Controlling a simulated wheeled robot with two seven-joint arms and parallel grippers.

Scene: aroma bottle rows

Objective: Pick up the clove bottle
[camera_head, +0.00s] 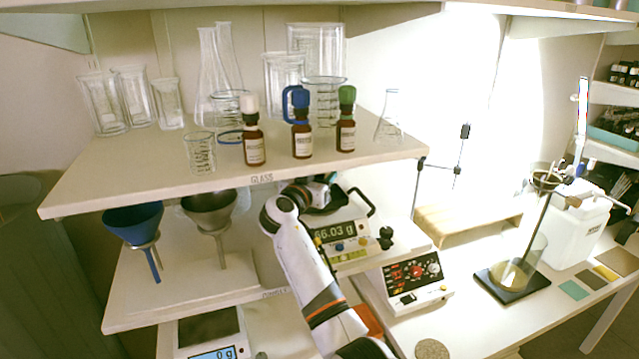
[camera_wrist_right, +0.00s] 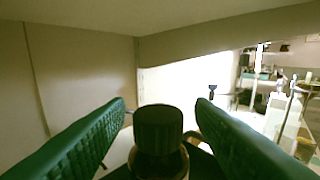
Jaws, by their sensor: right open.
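In the wrist view my right gripper (camera_wrist_right: 161,103) is open. A bottle with a dark ribbed cap (camera_wrist_right: 160,130) sits between its two green-padded fingers, with a gap on each side. In the head view my right gripper (camera_head: 322,190) reaches under the top shelf, behind the balance display; the bottle there is largely hidden. On the top shelf (camera_head: 110,185) stand three brown bottles, one with a white cap (camera_head: 254,148), one with a blue cap (camera_head: 301,138) and one with a green cap (camera_head: 346,133). Their labels are too small to read, so I cannot tell which is clove.
Glass beakers (camera_head: 100,105) and flasks stand behind and beside the bottles. The top shelf lies just above my right gripper. A balance (camera_head: 350,240), a hot plate (camera_head: 415,280) and funnels (camera_head: 133,222) are near my arm.

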